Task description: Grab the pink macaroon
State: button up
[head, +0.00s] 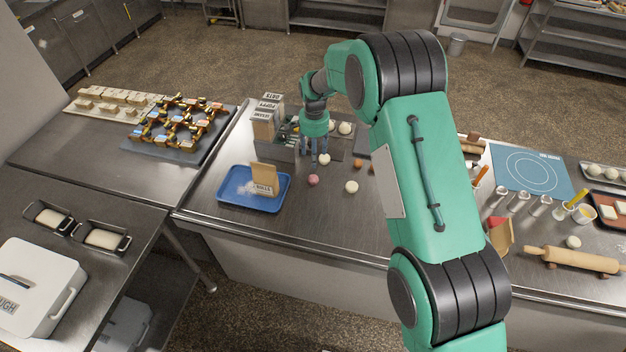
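A small round pink piece (313,180), which looks like the pink macaroon, lies on the steel counter (300,215), just right of the blue tray. My gripper (314,152) points down over the counter, a little behind the pink piece and apart from it in the picture. A white round piece (324,160) shows at its fingertips. The fingers are small and dark here, so I cannot tell their opening or whether they touch the white piece.
The blue tray (228,203) holds a paper bag (263,180). A holder with labelled boxes (267,115) stands close behind, left of my gripper. More round pieces (351,187) lie to the right. The counter in front of the pink piece is clear.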

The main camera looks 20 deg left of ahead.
jog(key=p, duration=0.1)
send_over(313, 176)
jog(key=shift+d+f, duration=0.2)
jog(key=shift+f, duration=4)
jog(key=shift+a+f+p, duration=0.15)
jog(key=shift+f+p, duration=0.55)
jog(key=shift+f, duration=1.85)
jog(key=c, duration=0.9)
